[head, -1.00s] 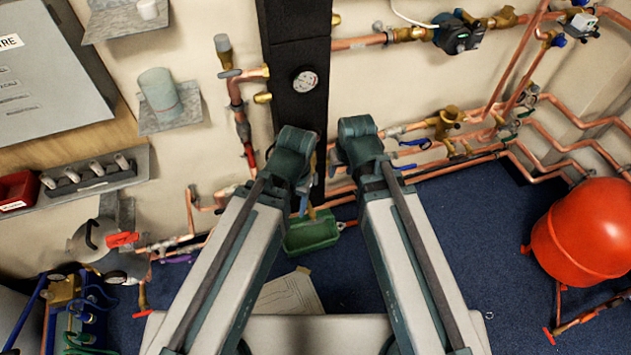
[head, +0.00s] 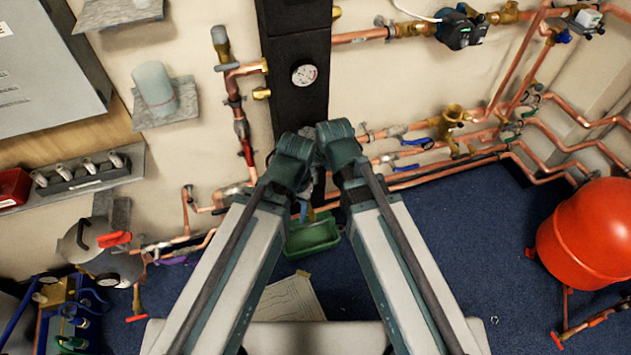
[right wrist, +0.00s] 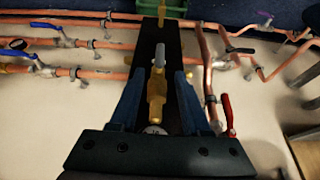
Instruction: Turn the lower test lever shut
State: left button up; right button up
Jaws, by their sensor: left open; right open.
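In the right wrist view a brass cock with a grey lever or tip (right wrist: 157,82) stands out from the black column (right wrist: 174,48). My right gripper (right wrist: 158,90) is open, one dark blue finger on each side of the brass cock; I cannot tell whether they touch it. In the head view the black column (head: 297,110) stands behind my arms. The bluish tips of my left gripper (head: 303,207) show low between the arms; the rest is hidden. My wrists cover the lower column, and I cannot tell there which lever is the lower one.
A pressure gauge (head: 304,74) sits on the column. Copper pipes (head: 560,110) run along the wall on both sides. A green bin (head: 312,236) is on the floor below the column. A red tank (head: 590,235) stands at the right. A red lever (right wrist: 228,112) is beside my right gripper.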

aim_at(317, 174)
jog(key=b+x, duration=0.8)
jog(key=x, duration=0.1)
jog(key=shift+w+f, duration=0.15)
jog(key=shift+f, duration=0.25)
jog(key=shift+r, duration=0.1)
jog(key=shift+c, duration=0.4)
grip_shut()
